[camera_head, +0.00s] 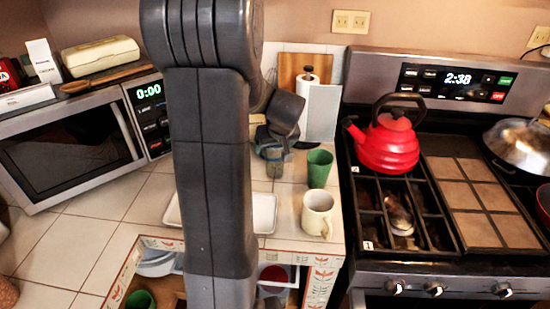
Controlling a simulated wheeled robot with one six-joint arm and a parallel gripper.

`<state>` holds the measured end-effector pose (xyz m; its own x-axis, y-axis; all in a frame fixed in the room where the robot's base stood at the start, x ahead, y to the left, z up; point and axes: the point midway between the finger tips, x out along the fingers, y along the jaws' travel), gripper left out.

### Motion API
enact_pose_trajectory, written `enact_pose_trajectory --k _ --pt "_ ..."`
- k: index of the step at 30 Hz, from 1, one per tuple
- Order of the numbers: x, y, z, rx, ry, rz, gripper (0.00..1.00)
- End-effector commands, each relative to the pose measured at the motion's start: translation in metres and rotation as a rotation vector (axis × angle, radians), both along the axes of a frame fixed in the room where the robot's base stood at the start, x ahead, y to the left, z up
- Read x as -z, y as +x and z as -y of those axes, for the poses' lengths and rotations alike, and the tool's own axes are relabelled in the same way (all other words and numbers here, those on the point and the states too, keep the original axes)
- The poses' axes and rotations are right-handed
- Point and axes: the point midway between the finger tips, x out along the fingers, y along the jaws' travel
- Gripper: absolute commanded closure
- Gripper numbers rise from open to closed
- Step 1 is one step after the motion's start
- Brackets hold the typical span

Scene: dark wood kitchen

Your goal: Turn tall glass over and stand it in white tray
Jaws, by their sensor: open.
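The white tray (264,213) lies on the tiled counter, its middle hidden behind my arm. My gripper (273,154) is behind and right of my arm, pointing down over the counter beyond the tray. It is open. A small greyish, see-through shape, probably the tall glass (275,170), shows just below the gripper, left of a green cup (319,168). I cannot tell whether the fingers are around it or beside it, or which way up it is.
A cream mug (317,215) stands near the counter's front right edge, right of the tray. A paper towel roll (319,117) and a wooden board (291,68) are behind. The stove with a red kettle (388,142) is right. A microwave (75,145) stands left, with bare tiles before it.

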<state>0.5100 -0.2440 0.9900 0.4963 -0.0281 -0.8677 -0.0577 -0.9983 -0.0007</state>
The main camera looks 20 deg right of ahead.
Motion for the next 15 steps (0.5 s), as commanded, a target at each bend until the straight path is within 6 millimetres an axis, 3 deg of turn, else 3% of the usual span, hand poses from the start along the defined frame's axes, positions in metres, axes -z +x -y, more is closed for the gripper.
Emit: enact_pose_trajectory --k 8,15 --pt "0.0018 0.0011 0.0002 -0.001 0.000 0.000 0.19" --pt "0.0017 0.0011 0.0002 -0.001 0.000 0.000 0.66"
